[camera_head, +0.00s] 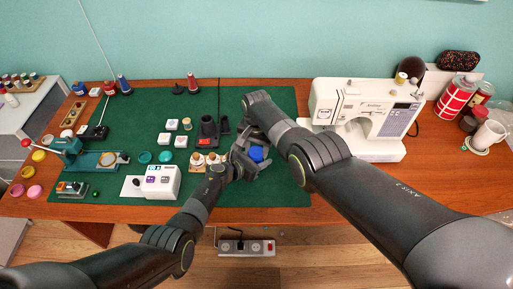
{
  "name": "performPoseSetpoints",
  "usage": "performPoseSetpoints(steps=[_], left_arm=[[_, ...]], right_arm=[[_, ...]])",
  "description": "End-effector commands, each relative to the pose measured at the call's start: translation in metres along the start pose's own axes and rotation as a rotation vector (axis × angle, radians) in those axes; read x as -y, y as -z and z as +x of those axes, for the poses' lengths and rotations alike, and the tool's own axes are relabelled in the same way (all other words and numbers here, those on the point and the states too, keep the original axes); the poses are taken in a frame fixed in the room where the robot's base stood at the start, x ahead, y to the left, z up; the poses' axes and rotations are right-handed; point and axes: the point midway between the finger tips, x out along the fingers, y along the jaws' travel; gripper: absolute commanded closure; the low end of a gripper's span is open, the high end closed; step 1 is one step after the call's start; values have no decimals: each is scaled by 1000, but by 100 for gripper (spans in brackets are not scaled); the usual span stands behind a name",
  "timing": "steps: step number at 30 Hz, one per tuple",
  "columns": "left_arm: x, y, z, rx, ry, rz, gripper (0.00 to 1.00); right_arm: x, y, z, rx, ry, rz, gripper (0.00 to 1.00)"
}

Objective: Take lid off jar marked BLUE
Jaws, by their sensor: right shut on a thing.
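A small round blue thing (257,154) shows between and beside the dark fingers at the middle of the green mat. It looks like the blue jar or its lid; I cannot read any mark on it. My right gripper (252,147), reaching down from above, is shut on it. My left gripper (233,168) is close by on its left, low near the mat, and its fingers overlap the right ones in the view. I cannot tell whether it is open or touches the blue thing. The jar's body is mostly hidden by the grippers.
Small white-and-orange jars (197,160) stand just left of my grippers, with a dark holder (208,131) behind them. A sewing machine (365,115) stands at right. The mat's right front is clear.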

Motion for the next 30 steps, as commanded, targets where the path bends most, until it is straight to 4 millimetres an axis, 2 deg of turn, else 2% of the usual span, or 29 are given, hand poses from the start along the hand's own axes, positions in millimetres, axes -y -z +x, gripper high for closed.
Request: performPoseSetpoints(steps=[6, 16, 17, 21, 30], left_arm=[[-1, 1, 0, -1, -1, -1, 100], [-1, 1, 0, -1, -2, -1, 100], [-1, 1, 0, -1, -2, -1, 100], [-1, 1, 0, -1, -2, -1, 100], [0, 1, 0, -1, 0, 0, 100]], right_arm=[[0, 0, 0, 2, -2, -189, 81], [-1, 0, 0, 2, -2, -209, 81], [-1, 0, 0, 2, -2, -209, 51], [-1, 0, 0, 2, -2, -208, 33], [1, 0, -2, 1, 1, -208, 32]])
